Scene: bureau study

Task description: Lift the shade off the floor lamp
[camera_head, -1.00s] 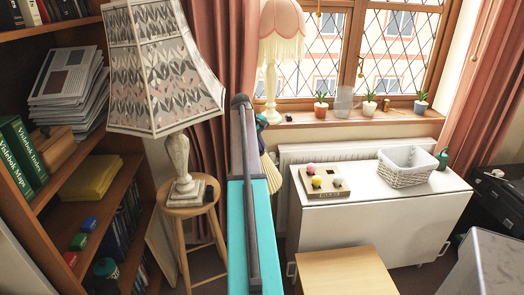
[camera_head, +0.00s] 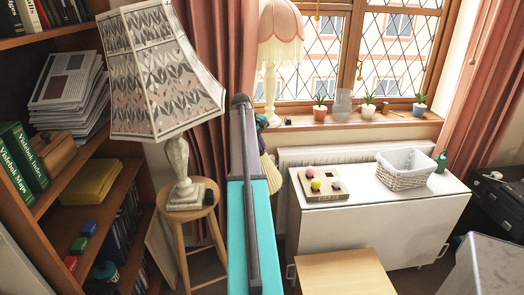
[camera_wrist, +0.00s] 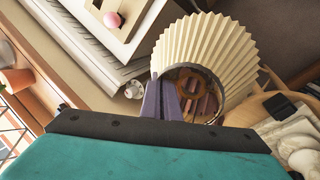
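A cream pleated shade (camera_wrist: 205,55) shows from above in the wrist view, with a round dark-rimmed opening through which reddish-brown parts show. In the head view only a sliver of this pleated shade (camera_head: 271,174) shows, right of my teal arm, which hides the rest and any stand. The purple-grey fingers of my gripper (camera_wrist: 164,100) are at the opening's left edge in the wrist view, close together and overlapping the rim. I cannot tell whether they touch or pinch it.
A lamp with a patterned shade (camera_head: 165,75) stands on a wooden stool (camera_head: 187,225) left of my arm, by a bookshelf (camera_head: 75,210). A pink fringed lamp (camera_head: 280,40) stands on the windowsill (camera_head: 375,120). A white table (camera_head: 380,220) with a basket (camera_head: 405,170) is at right.

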